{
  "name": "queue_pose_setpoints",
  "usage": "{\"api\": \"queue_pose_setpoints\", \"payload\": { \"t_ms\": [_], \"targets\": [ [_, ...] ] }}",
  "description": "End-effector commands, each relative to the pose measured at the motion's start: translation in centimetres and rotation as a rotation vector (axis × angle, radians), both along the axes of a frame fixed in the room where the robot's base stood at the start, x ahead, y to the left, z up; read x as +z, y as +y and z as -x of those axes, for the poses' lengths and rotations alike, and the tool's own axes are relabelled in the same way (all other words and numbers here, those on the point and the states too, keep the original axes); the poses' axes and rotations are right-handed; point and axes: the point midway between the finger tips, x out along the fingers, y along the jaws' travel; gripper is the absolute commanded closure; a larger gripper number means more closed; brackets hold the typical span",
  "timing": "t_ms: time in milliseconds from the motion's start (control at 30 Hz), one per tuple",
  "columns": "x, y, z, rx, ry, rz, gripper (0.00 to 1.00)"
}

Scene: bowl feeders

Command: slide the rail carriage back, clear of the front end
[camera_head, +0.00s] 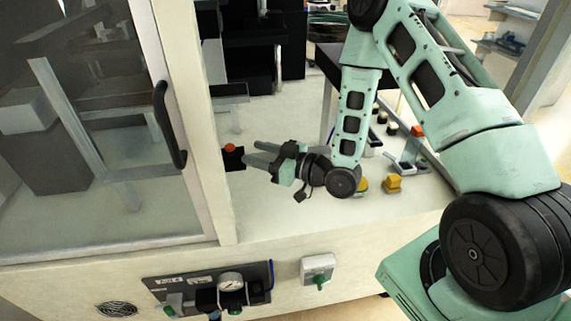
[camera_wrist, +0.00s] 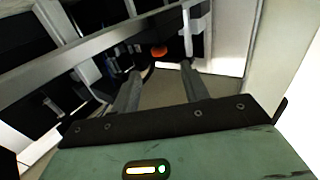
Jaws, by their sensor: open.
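A small black block with an orange knob (camera_head: 231,148), which looks like the rail carriage, sits just inside the opening beside the glass door's frame. The orange knob also shows in the wrist view (camera_wrist: 158,51), just beyond the fingertips and roughly between them. My gripper (camera_head: 254,154) is open and empty, pointing left at the knob from its right side. In the wrist view, my gripper's two fingers (camera_wrist: 161,72) stand apart with bare floor between them. I cannot tell whether a fingertip touches the block. The rail under it is not clearly visible.
A glass door with a black handle (camera_head: 168,125) and a pale frame post (camera_head: 210,150) stand close on the left. Yellow blocks (camera_head: 392,184) and small parts lie right of my wrist. A gauge panel (camera_head: 208,287) is on the front face below. The pale surface in front is clear.

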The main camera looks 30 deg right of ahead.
Motion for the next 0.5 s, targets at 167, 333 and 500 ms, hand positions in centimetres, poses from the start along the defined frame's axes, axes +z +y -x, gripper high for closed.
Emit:
{"api": "queue_pose_setpoints", "payload": {
  "t_ms": [167,333,500],
  "targets": [
    [-0.3,-2.5,3.0,-0.005,0.003,0.000,0.55],
    [-0.1,-4.0,4.9,-0.002,0.001,0.001,0.55],
    [0.0,-4.6,5.7,-0.001,-0.001,0.001,0.55]
  ]
}}
